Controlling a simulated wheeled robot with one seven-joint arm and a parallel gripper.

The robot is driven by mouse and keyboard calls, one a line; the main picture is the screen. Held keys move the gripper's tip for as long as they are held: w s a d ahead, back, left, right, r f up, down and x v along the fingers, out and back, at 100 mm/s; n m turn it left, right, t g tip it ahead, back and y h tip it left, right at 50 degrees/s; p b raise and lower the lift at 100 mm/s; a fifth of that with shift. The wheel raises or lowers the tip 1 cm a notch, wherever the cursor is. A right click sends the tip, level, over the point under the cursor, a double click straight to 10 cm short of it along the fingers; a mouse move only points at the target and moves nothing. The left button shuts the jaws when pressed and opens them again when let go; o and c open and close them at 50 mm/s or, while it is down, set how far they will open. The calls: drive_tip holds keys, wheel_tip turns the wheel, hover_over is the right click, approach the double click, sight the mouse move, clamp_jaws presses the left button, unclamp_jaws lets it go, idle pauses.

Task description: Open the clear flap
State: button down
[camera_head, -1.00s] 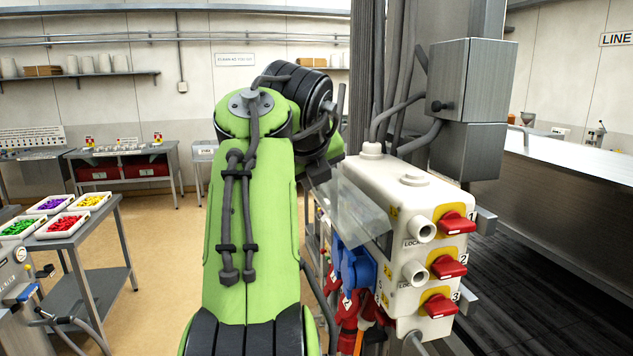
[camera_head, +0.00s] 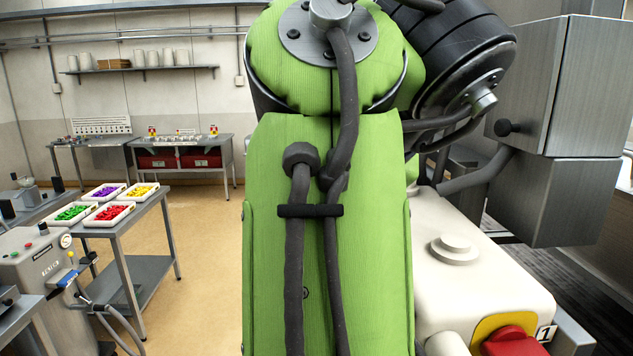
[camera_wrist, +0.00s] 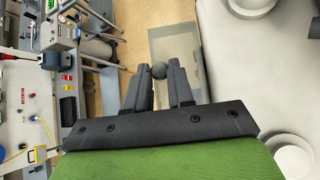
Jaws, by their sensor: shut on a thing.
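The clear flap (camera_wrist: 178,45) shows in the wrist view as a see-through panel standing out to the left of the white box (camera_wrist: 235,65), with the floor visible through it. A dark round knob (camera_wrist: 159,71) sits at its left edge. My gripper (camera_wrist: 160,78) is shut on this knob, one finger on each side. In the head view my green arm hides the gripper and the flap. The white box (camera_head: 470,270) shows there at the lower right, with a red switch (camera_head: 513,342) on its front.
Grey metal boxes (camera_head: 570,130) and a conduit stand close to the right of my arm. At the left is a table with trays of coloured pieces (camera_head: 110,205). The floor (camera_head: 205,260) between is clear.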

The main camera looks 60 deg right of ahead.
idle(0.4)
drive_tip(key=c, duration=1)
unclamp_jaws()
drive_tip(key=shift+s+d, duration=0.1)
drive_tip(key=shift+r, duration=0.1)
